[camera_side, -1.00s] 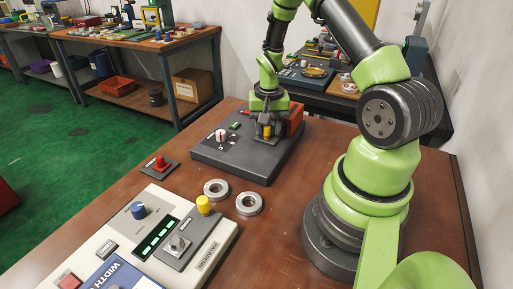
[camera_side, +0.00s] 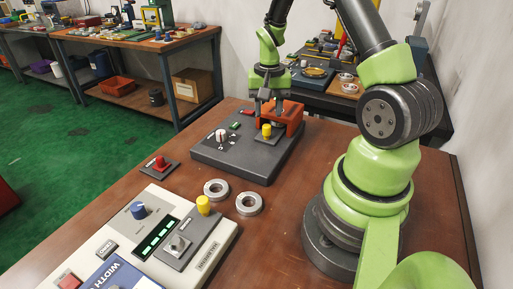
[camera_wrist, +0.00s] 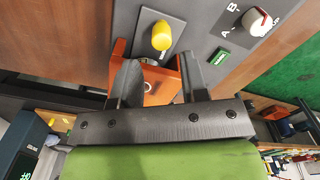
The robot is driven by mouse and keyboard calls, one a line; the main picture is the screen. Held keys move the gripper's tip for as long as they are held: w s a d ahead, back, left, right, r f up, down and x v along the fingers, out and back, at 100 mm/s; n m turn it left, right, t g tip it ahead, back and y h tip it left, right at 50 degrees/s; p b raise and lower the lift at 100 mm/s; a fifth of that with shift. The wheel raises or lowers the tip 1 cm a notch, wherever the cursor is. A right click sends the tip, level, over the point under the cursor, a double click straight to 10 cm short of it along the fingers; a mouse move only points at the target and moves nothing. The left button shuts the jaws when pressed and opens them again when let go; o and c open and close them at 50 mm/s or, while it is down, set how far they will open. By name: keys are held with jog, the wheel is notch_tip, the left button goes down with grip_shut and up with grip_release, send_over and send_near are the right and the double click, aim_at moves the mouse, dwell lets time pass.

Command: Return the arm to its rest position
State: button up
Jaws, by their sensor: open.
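My gripper (camera_side: 268,112) is open and empty, above the back part of the dark control box (camera_side: 222,160). Its fingers point down, over or just in front of an orange bin (camera_side: 294,112). In the wrist view the two fingers of my gripper (camera_wrist: 157,70) stand apart with nothing between them but the bin (camera_wrist: 160,88) behind. A yellow knob (camera_side: 267,130) on the box is clear of the fingers; it also shows in the wrist view (camera_wrist: 162,36).
The box also carries a white selector knob (camera_side: 221,135) with a red mark. Two metal rings (camera_side: 249,204) lie on the brown table (camera_side: 290,200). A red button block (camera_side: 159,166) and a white measuring panel (camera_side: 130,235) stand nearer the front left. A wall rises behind at right.

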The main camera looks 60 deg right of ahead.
jog(key=shift+r, duration=0.7)
jog(key=shift+a+r, duration=0.15)
jog(key=shift+r, duration=0.1)
jog(key=s+a+r+n+t, duration=0.2)
jog(key=a+r, duration=0.5)
jog(key=r, duration=0.1)
jog(key=s+a+r+n+t, duration=0.2)
jog(key=a+r+n+t, duration=0.1)
jog(key=a+r, duration=0.5)
jog(key=s+a+r+n+t+y, duration=0.2)
jog(key=s+a+r+n, duration=0.1)
jog(key=s+a, duration=0.2)
jog(key=shift+s+a, duration=0.3)
jog(key=shift+s, duration=0.8)
jog(key=shift+c, duration=0.2)
